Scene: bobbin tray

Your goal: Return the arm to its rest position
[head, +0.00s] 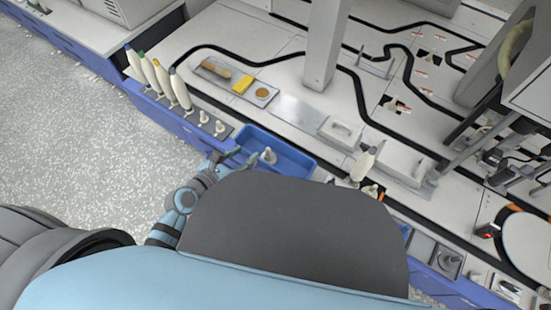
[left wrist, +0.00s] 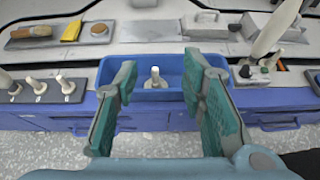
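My left gripper (head: 228,157) is at the front left edge of the blue tray in the head view. In the left wrist view my left gripper (left wrist: 160,85) has its two green-padded fingers wide apart with nothing between them. The blue tray (head: 300,157) stands on the bench edge and also shows in the left wrist view (left wrist: 176,62). One pale bobbin (head: 268,156) stands upright in the tray; in the left wrist view the bobbin (left wrist: 155,78) appears beyond the fingers, apart from them. My right gripper is not seen in either view.
A row of tall cream cones (head: 162,78) and a strip with short pegs (head: 204,118) stand left of the tray. A grey tray (head: 262,94) holds a brush, a yellow block and a round brown item. A square column (head: 325,45) rises behind. Open floor (head: 75,130) lies left.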

